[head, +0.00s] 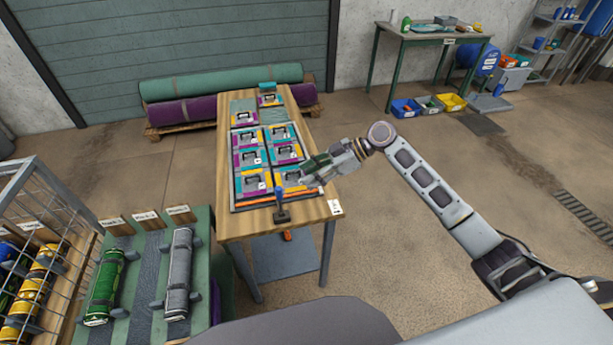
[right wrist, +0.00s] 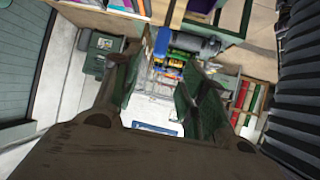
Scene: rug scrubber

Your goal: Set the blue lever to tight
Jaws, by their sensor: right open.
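The blue lever (head: 279,197) stands at the near edge of the wooden table, its blue handle pointing up from a dark base. My right gripper (head: 309,172) is above the table's right side, up and to the right of the lever in the head view. It is open and empty, apart from the lever. In the right wrist view its two green-padded fingers (right wrist: 160,92) are spread, with distant shelves between them. I cannot make out the lever in that view. My left gripper is not in view.
The wooden table (head: 231,222) bears a tray (head: 234,190) of several colourful square pieces. A green rack (head: 142,300) with rolled rugs stands at the lower left, beside a wire cage (head: 45,208).

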